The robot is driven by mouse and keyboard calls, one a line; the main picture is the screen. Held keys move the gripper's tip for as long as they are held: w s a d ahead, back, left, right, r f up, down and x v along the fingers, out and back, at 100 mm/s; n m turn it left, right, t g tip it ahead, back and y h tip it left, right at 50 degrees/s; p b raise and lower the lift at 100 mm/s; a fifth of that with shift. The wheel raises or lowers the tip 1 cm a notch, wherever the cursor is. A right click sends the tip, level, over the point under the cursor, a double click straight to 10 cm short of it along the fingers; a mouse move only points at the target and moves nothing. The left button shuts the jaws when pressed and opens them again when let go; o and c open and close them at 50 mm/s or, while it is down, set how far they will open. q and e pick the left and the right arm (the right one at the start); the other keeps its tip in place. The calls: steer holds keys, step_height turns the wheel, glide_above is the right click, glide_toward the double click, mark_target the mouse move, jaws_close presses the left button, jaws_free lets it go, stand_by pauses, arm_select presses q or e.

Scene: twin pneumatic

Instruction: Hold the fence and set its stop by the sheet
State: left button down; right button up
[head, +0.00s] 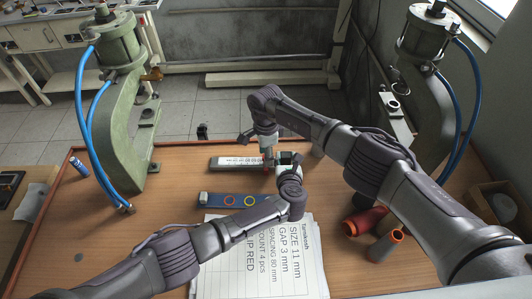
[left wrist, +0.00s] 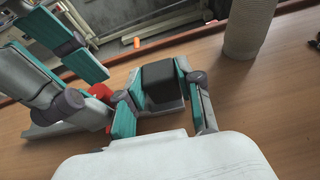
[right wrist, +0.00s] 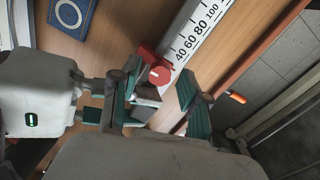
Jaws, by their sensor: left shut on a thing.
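The fence (head: 236,162) is a grey bar with a white scale, lying on the table. Its scale (right wrist: 200,32) shows 40, 60, 80 and 100 in the right wrist view. The red stop (right wrist: 153,70) sits just past the 40 end; it also shows in the left wrist view (left wrist: 101,91). My left gripper (head: 287,163) is shut on the dark block (left wrist: 160,85) at the fence's right end. My right gripper (right wrist: 158,100) is open, its fingers apart beside the red stop. The printed sheet (head: 310,272) reads "SPACING 80 mm", "GAP 3 mm" and "SIZE 11 mm"; my left arm covers part.
A blue strip with coloured rings (head: 217,199) lies between fence and sheet. Green presses stand at left (head: 135,120) and right (head: 420,110) with blue hoses. A grey cylinder (left wrist: 248,30) stands beyond the fence's end.

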jaws_close()
steer(key=shift+w+a, duration=0.1)
steer(key=shift+a, duration=2.95)
steer(key=shift+o, duration=1.1)
jaws_free()
